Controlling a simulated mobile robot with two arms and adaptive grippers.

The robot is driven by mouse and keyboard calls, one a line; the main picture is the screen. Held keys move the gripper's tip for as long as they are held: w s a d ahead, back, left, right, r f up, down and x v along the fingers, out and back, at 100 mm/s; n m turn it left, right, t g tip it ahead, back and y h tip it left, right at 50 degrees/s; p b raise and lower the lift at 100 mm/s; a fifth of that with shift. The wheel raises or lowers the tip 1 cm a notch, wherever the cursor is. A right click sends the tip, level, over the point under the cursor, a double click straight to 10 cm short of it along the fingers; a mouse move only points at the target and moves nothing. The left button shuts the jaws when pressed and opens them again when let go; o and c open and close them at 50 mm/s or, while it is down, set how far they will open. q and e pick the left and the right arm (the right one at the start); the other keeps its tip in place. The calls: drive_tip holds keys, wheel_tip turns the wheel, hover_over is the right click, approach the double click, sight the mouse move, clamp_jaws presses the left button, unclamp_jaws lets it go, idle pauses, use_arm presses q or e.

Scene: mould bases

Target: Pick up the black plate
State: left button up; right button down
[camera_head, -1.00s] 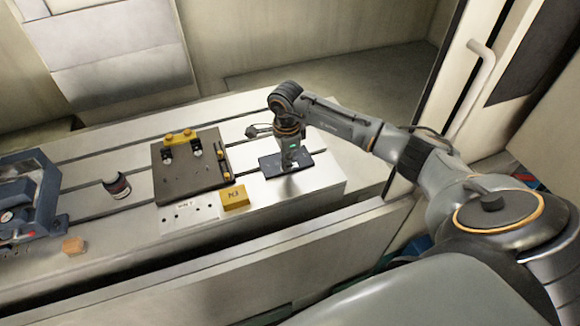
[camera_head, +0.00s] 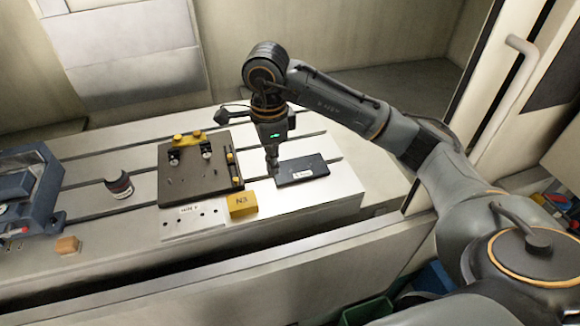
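A small flat black plate (camera_head: 307,168) with a white label on its front edge lies on the right part of the slotted table. My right gripper (camera_head: 273,168) points down at the plate's left edge. Its fingertips look close together and slim; whether they are open or shut, and whether they touch the plate, cannot be told. The plate appears to lie flat. My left gripper is not in view.
A larger dark plate (camera_head: 190,185) with yellow-topped clamps lies to the left. In front are a yellow N3 block (camera_head: 242,204) and a light plate with holes (camera_head: 192,224).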

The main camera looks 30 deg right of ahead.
drive_tip(key=a, duration=0.1)
drive_tip(key=s+a+r, duration=0.1)
drive_tip(key=a, duration=0.1)
drive_tip(key=shift+s+a+r, duration=0.15)
drive_tip(key=shift+a+r, duration=0.15)
drive_tip(key=shift+r, duration=0.05)
drive_tip(key=shift+c, duration=2.1)
unclamp_jaws()
drive_tip(key=shift+r, duration=0.1)
wheel_tip(320, 180, up, 12)
